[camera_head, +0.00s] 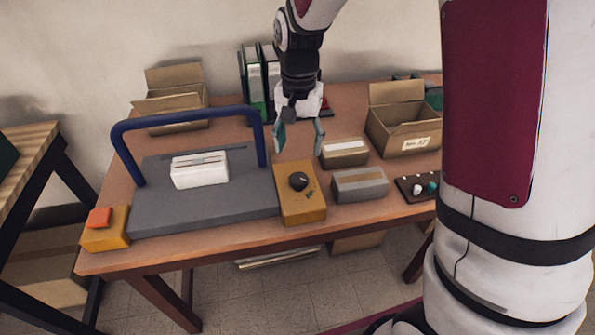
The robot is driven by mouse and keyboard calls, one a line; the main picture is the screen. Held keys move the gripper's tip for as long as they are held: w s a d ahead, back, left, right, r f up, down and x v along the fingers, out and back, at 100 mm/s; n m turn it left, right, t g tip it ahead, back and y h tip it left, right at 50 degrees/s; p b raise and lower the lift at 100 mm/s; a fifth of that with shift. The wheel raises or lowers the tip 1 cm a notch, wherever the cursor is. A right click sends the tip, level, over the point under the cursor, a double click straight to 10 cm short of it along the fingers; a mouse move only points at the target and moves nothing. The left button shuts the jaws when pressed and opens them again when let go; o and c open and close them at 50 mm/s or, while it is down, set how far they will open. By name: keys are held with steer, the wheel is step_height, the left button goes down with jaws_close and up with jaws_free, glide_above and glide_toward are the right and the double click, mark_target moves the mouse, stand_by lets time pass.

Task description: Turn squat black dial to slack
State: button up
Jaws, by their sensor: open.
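The squat black dial (298,181) sits on top of a yellow box (302,207) near the front middle of the table, at the right edge of a grey plate. Small green marks show on the box beside the dial. My gripper (299,150) is open and empty, fingers pointing down. In the picture it is just above the dial, apart from it. The lettering for the dial's positions is too small to read.
The grey plate (155,215) carries a white block (199,170) under a blue bar (185,118). An orange button (99,218) is at the left. Boxes (360,184) and (344,152) stand close right of the dial; an open carton (403,128) is farther right.

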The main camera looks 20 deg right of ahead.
mark_target(299, 177)
step_height(299, 177, down, 10)
steer(key=shift+f, duration=0.25)
steer(key=shift+c, duration=0.5)
steer(key=c, duration=1.1)
